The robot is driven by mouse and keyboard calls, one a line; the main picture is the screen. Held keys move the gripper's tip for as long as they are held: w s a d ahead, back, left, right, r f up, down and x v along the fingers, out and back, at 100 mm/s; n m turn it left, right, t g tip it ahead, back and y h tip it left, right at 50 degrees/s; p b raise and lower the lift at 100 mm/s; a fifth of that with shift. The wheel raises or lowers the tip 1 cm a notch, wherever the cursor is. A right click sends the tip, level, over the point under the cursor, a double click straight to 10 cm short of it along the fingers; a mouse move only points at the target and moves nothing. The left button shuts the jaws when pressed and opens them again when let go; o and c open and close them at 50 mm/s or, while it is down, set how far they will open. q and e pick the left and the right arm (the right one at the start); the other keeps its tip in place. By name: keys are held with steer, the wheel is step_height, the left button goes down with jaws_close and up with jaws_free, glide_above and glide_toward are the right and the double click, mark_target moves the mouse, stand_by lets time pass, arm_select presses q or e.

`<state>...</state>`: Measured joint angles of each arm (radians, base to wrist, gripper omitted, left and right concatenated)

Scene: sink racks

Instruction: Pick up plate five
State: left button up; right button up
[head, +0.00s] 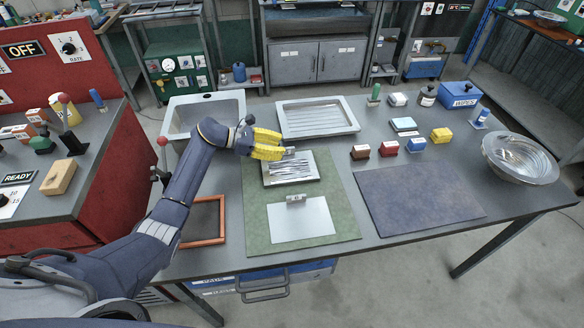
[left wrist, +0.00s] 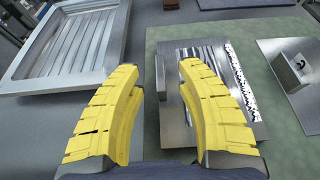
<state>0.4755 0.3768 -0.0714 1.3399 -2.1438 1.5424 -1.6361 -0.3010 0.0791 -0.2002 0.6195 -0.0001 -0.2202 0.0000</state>
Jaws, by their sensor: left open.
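Two metal plates lie on the green mat (head: 257,222). The rear plate (head: 306,168) has a bright streaked face; its small upright grey tab (head: 290,151) stands at its far edge. The front plate (head: 303,226) is plain, with a grey block (head: 296,198) bearing a dark mark too small to read surely. My left gripper (head: 281,147) has yellow fingers and is open at the rear plate's far edge. In the left wrist view, the tab (left wrist: 163,80) shows between the open fingers (left wrist: 160,72), with no clear contact. My right gripper is out of view.
A ribbed metal tray (head: 317,131) and a sink basin (head: 172,127) lie behind. A red-brown frame (head: 221,222) is left of the mat. Small coloured blocks (head: 389,149) stand behind a dark blue mat (head: 420,198), which is bare. A metal bowl (head: 519,160) sits far right.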

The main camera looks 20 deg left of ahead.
mark_target(288, 148)
arm_select(q)
steer(key=shift+x, duration=1.8)
steer(key=shift+o, duration=0.3)
jaws_close()
